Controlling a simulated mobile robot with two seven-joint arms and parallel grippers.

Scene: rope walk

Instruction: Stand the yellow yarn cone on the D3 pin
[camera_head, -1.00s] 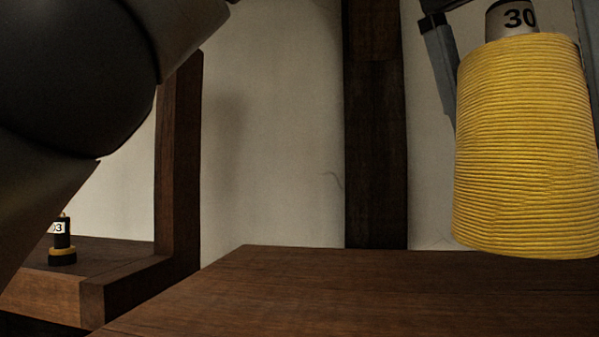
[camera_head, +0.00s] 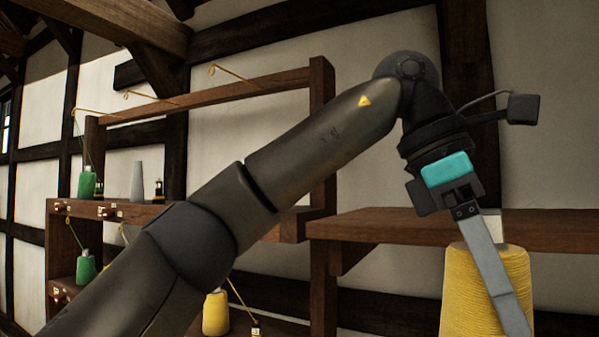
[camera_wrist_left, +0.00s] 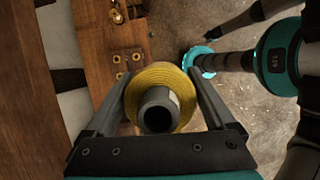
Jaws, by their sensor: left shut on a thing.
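The yellow yarn cone (camera_head: 462,285) hangs upright at the right of the head view. My left gripper (camera_head: 512,318) is shut on it, with one finger showing across its front. In the left wrist view, both fingers flank the cone (camera_wrist_left: 146,84), and its grey tube end faces the camera. A dark pin with a pale label (camera_head: 159,189) stands on the rack's upper shelf. Another labelled pin (camera_head: 255,331) shows low down at the frame's edge. I cannot read either label, so I cannot tell which is D3. My arm hides part of the rack.
The wooden rack (camera_head: 318,115) holds green cones (camera_head: 87,183) (camera_head: 85,268), a grey cone (camera_head: 137,183) and another yellow cone (camera_head: 215,313). A wooden shelf (camera_head: 390,228) runs behind the held cone. Thin yarn arms project from the rack.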

